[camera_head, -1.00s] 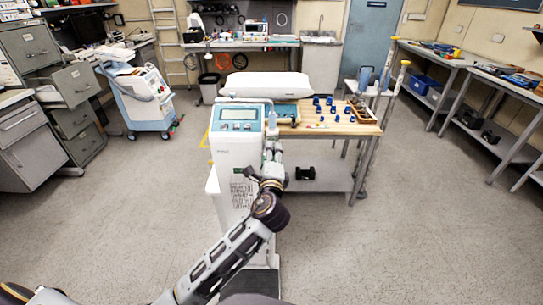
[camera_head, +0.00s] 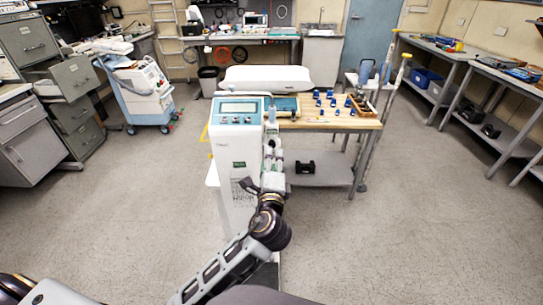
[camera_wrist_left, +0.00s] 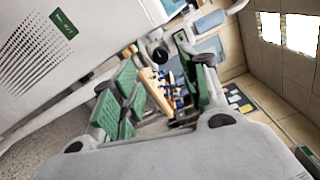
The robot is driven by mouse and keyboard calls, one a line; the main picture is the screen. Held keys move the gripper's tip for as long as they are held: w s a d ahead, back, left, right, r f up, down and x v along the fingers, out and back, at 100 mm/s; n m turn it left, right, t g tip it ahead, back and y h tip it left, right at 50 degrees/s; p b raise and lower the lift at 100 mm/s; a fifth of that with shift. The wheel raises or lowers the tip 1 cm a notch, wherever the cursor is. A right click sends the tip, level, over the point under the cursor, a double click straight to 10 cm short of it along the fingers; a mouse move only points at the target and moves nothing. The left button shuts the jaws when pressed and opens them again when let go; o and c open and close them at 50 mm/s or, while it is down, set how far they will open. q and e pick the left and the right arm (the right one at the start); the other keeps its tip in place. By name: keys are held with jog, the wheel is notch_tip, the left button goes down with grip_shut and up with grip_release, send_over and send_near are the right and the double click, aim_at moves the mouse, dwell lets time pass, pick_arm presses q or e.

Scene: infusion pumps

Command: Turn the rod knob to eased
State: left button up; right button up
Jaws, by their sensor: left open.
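The white infusion pump (camera_head: 232,145) stands upright in the middle of the head view, with a blue-framed display on its upper front. Its white side and green label fill the upper left of the left wrist view (camera_wrist_left: 90,30). My left gripper (camera_head: 271,148) is beside the pump's right side, below display height. In the left wrist view its green-padded fingers (camera_wrist_left: 165,82) are apart, with nothing clearly between them. A pale part with a dark round end (camera_wrist_left: 160,55) shows beyond the fingers; I cannot tell if it is the rod knob. My right gripper is not in view.
A wooden-topped table (camera_head: 340,124) with several blue pieces stands behind and right of the pump. A black object (camera_head: 305,167) lies on its lower shelf. A blue-white cart (camera_head: 140,88) stands at the left. The floor at the right is clear.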

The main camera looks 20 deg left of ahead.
pick_arm(q)
jog(key=shift+v, duration=2.75)
